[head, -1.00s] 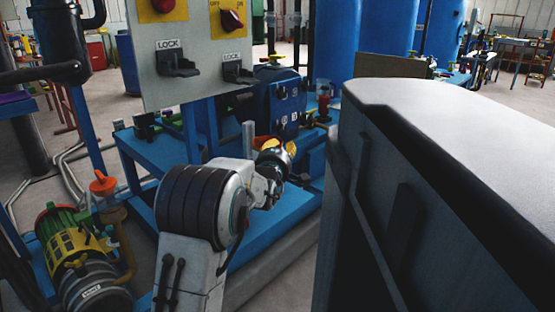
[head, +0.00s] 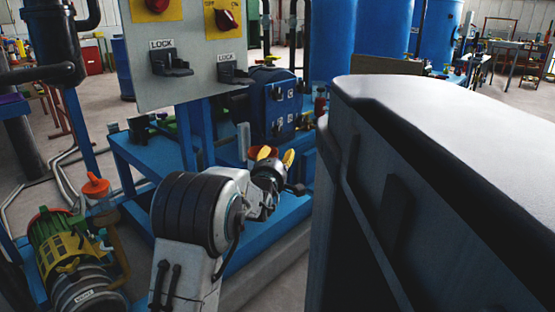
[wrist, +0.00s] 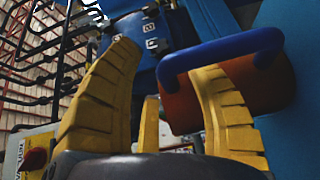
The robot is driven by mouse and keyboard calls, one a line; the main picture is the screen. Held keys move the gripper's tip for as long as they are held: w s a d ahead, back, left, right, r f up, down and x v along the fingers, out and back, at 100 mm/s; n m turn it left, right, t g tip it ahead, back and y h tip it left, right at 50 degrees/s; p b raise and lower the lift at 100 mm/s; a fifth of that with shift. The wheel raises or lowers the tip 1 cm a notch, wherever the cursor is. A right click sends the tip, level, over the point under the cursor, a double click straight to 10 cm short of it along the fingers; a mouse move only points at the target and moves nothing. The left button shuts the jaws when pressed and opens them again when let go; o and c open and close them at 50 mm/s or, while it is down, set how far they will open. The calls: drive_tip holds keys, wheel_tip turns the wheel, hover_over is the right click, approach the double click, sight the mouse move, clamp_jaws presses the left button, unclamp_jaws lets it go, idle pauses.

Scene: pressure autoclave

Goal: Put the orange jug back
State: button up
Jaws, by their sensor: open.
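The orange jug (wrist: 238,88) with its blue handle (wrist: 222,52) is close up on the right in the wrist view, against a blue surface. The right finger overlaps its body, and the handle spans just beyond that fingertip. My gripper (wrist: 163,60) is open, with yellow ribbed fingers spread and nothing between them. I cannot tell whether a finger touches the jug. In the head view my gripper (head: 277,154) is over the blue frame, and only a sliver of orange (head: 252,153) shows behind it, probably the jug. The jug's base is hidden.
A large grey-topped dark body (head: 440,150) fills the right of the head view. A grey panel with lock switches (head: 185,55) stands ahead. A blue box (head: 272,100) is behind my gripper. A green and yellow pump (head: 65,250) and an orange cap (head: 95,186) are at lower left.

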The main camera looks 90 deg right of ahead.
drive_tip(key=shift+r, duration=0.1)
drive_tip(key=shift+w+a, duration=0.1)
drive_tip(key=shift+a, duration=0.35)
drive_tip(key=p+v, duration=0.5)
drive_tip(key=v, duration=0.6)
drive_tip(key=shift+r, duration=0.1)
idle(0.5)
